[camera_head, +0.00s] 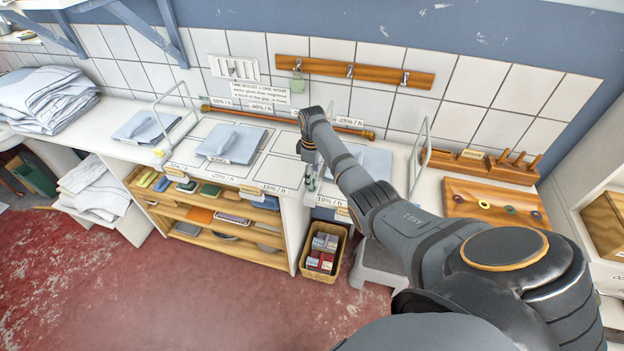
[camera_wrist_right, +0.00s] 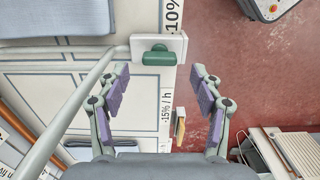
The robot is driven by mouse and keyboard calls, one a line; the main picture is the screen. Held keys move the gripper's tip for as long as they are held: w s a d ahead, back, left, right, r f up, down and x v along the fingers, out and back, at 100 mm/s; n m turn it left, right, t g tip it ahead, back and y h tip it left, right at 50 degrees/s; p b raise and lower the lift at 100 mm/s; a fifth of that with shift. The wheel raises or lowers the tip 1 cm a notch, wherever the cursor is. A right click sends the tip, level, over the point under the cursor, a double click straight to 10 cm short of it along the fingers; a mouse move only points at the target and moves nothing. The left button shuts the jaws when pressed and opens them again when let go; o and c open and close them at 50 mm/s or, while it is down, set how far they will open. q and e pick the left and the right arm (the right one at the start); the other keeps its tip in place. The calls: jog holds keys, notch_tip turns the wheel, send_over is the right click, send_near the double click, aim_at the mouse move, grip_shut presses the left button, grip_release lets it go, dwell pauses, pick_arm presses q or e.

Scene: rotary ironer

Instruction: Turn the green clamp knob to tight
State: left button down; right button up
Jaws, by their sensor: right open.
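The green clamp knob (camera_wrist_right: 155,57) shows in the right wrist view, on a white block at the counter's edge, at the foot of a pale metal rail (camera_wrist_right: 75,105). Its bar lies across the picture, left to right. My right gripper (camera_wrist_right: 160,85) is open, with purple-padded fingers wide apart. The knob lies just past the fingertips, roughly between them, and nothing is held. In the head view my right gripper (camera_head: 312,178) points down at the counter's front edge; the arm hides much there, and I cannot clearly make out the knob. My left gripper is not in view.
The white counter (camera_head: 180,153) carries flat pads with handles, including one by the middle (camera_head: 232,143). Another metal rail (camera_head: 175,92) stands at the left. A wooden tray with coloured rings (camera_head: 495,207) is right. A crate (camera_head: 323,252) sits below. The red floor is open.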

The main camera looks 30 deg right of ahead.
jog(key=shift+f, duration=1.85)
jog(key=c, duration=1.1)
jog(key=shift+c, duration=0.2)
jog(key=shift+m, duration=0.3)
jog(key=m+p, duration=0.1)
jog(key=m, duration=0.2)
jog(key=shift+r, duration=0.1)
jog(key=m+p, duration=0.1)
jog(key=m, duration=0.4)
jog(key=shift+p, duration=0.3)
jog(key=m, duration=0.5)
jog(key=shift+p, duration=0.4)
jog(key=shift+m, duration=2.1)
